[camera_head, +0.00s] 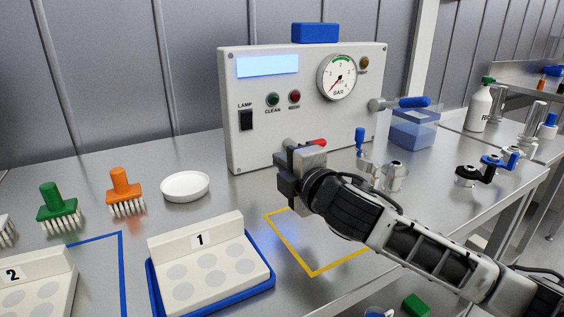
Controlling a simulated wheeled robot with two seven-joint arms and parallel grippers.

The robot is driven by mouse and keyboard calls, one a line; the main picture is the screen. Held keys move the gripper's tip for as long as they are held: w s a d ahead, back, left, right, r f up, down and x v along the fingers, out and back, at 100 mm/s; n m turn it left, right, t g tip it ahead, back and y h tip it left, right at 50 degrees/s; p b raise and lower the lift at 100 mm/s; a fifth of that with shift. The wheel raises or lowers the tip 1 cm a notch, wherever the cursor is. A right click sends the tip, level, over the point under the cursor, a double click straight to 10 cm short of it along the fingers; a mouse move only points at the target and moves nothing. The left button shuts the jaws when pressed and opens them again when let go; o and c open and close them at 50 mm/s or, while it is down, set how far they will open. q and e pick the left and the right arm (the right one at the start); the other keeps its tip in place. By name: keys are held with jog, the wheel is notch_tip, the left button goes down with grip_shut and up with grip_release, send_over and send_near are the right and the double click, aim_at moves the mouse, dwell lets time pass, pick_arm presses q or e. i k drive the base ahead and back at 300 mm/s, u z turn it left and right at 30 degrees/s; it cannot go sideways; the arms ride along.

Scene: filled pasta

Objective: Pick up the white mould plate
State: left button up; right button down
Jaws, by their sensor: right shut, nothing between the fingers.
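A white mould plate (203,273) with round grey recesses and a raised back marked "1" sits in a blue tray (268,285) at the front middle. A second white plate (40,284) marked "2" is cut off at the lower left. My right gripper (288,168) is shut and empty, to the right of and beyond plate 1, close in front of the machine by a red lever. It is apart from both plates, and its fingertips are partly hidden. My left gripper is out of view.
The control machine (305,110) with gauge and lamps stands behind my gripper. A white dish (185,186), an orange brush (124,190) and a green brush (58,208) stand at left. Metal fittings (392,175) stand right of my gripper. The yellow-outlined area (313,274) looks clear.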

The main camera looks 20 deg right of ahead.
aim_at(199, 266)
jog(key=k, duration=1)
